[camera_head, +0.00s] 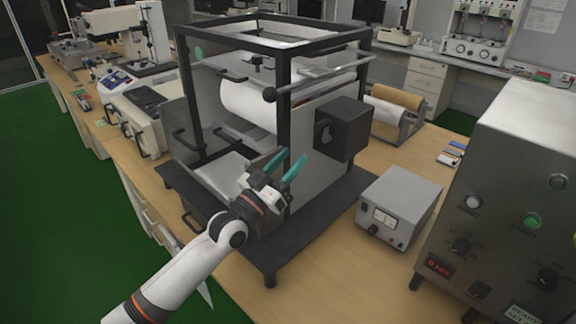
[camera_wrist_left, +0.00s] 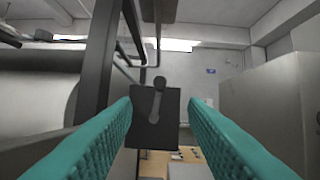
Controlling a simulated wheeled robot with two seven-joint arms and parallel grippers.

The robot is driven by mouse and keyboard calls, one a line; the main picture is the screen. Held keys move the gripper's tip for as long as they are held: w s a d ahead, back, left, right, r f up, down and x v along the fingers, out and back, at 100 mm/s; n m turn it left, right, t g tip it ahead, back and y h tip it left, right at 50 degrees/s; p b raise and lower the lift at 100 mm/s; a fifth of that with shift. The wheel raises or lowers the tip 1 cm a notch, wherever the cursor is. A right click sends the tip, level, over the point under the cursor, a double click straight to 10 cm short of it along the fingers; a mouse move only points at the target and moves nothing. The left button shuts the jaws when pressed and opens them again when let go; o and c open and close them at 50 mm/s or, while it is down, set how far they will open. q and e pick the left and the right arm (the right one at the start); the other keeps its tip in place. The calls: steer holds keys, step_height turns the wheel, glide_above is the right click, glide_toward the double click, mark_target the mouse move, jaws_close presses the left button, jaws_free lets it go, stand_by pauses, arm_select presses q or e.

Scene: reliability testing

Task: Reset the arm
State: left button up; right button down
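My left arm comes in from the lower left in the head view. Its gripper (camera_head: 282,165) has teal fingers and is raised in front of the black-framed machine (camera_head: 285,112), close to its front right post. The fingers are apart with nothing between them. In the left wrist view the two teal fingers (camera_wrist_left: 160,125) also stand wide apart. Beyond them, a dark box with a lever (camera_wrist_left: 154,117) shows on the machine's side; the same box is right of the gripper in the head view (camera_head: 345,128). My right gripper is not in view.
A small grey meter box (camera_head: 398,208) stands right of the machine. A large grey control panel (camera_head: 515,200) with a lit green button fills the right side. White instruments (camera_head: 135,115) stand at the left. Bare wooden table (camera_head: 330,265) shows in front of the meter box.

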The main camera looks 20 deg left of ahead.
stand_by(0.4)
arm_select(q)
steer(key=s+d+f+g+y, duration=0.1)
steer(key=s+d+f+g, duration=0.25)
steer(key=f, duration=0.25)
steer(key=s+d+f+m+g, duration=0.1)
steer(key=s+d+f+g, duration=0.15)
steer(key=s+f, duration=0.3)
steer(key=s+d+f+g+y, duration=0.1)
steer(key=s+d+f+g, duration=0.15)
steer(key=f, duration=0.35)
steer(key=s+a+f+n+g+y, duration=0.1)
steer(key=s+a+f+g+y, duration=0.15)
steer(key=s, duration=0.45)
steer(key=s+a+f+g+y, duration=0.1)
steer(key=s+f+g, duration=0.25)
steer(key=s, duration=0.35)
steer(key=s+a+f+n+g+y, duration=0.15)
steer(key=s+g, duration=0.25)
steer(key=s, duration=0.4)
step_height(320, 180, down, 27)
steer(key=s+a+f+g, duration=0.2)
steer(key=s+a+f, duration=0.1)
steer(key=s+f, duration=1.2)
steer(key=shift+s+f+m, duration=0.3)
steer(key=shift+s+m, duration=0.15)
steer(key=shift+s, duration=0.35)
